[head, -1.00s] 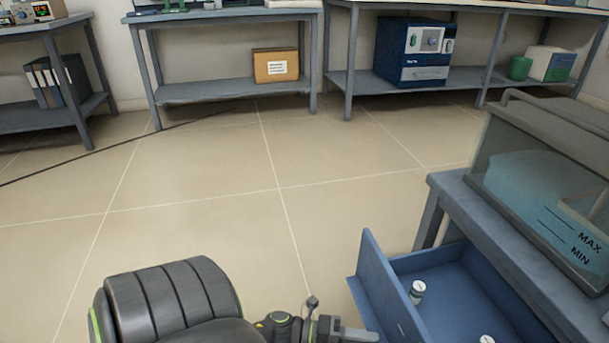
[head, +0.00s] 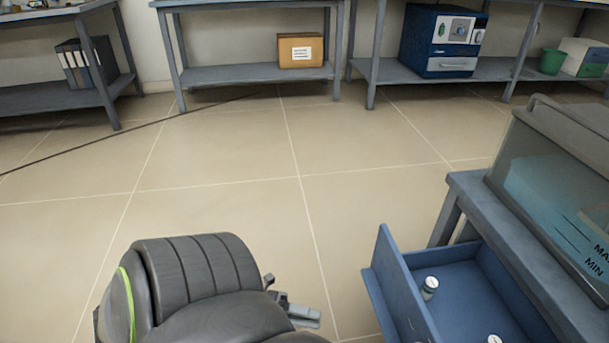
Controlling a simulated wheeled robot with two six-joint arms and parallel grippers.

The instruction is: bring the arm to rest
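My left arm comes in at the bottom of the head view, its dark padded link nearest the camera. My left gripper (head: 302,314) shows only in part beyond that link, with a grey finger pointing right. It is left of the blue drawer and apart from it. Whether its fingers are open or shut cannot be made out, and I see nothing held in it. My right gripper is out of view.
An open blue drawer (head: 384,262) at the lower right holds a small white-capped vial (head: 429,288) and another one (head: 494,339). A grey bench (head: 470,189) bears a clear tank (head: 545,190). Shelved benches line the back wall.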

